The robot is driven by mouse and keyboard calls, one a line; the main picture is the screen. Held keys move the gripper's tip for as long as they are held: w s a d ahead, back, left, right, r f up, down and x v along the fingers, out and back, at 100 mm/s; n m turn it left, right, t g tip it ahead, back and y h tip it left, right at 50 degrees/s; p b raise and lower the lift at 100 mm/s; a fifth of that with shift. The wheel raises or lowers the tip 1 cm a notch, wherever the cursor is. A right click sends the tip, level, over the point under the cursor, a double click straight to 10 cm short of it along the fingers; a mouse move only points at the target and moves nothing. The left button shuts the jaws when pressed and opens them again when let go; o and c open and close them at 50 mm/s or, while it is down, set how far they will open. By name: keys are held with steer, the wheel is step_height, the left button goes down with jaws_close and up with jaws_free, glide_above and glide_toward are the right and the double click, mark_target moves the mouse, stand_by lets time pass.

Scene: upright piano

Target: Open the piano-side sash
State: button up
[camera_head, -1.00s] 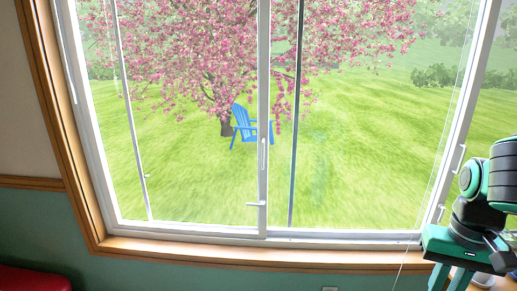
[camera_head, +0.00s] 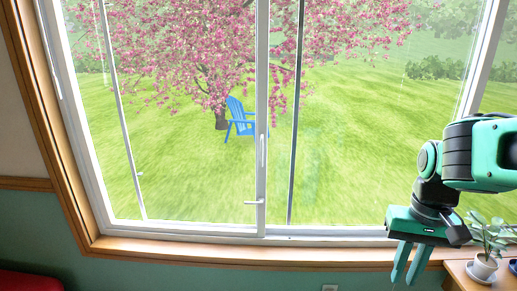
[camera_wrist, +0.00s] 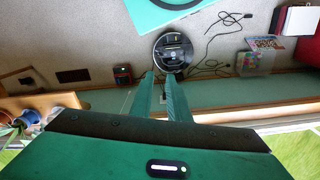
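A large white-framed window (camera_head: 261,185) has a left sash and a right sash meeting at a white middle stile. A slim upright handle (camera_head: 263,150) and a small white lever (camera_head: 254,203) are on that stile. Another slim handle (camera_head: 57,80) is on the left jamb. No gap between the sashes is clear to see. No piano shows, so I cannot tell which sash is on its side. My gripper (camera_head: 405,281) hangs below the sill at the right, apart from the window, its fingers pointing down, spread and empty. The fingertips also show in the wrist view (camera_wrist: 159,75).
A potted plant (camera_head: 486,262) stands on a wooden surface (camera_head: 459,274) right of my gripper. A wooden sill (camera_head: 200,252) runs under the window. A red item (camera_head: 28,279) is at lower left. The wrist view shows a round dark device (camera_wrist: 174,50) and cables on the floor.

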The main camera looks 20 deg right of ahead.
steer(key=r, duration=0.2)
step_height(320, 180, up, 18)
steer(key=n+t, duration=0.5)
glide_above(262, 142)
steer(key=s, duration=0.3)
steer(key=shift+h, duration=0.3)
steer(key=x, duration=1)
steer(key=shift+s+a+f, duration=0.1)
steer(key=shift+s+f, duration=0.15)
steer(key=shift+f, duration=0.15)
jaws_close()
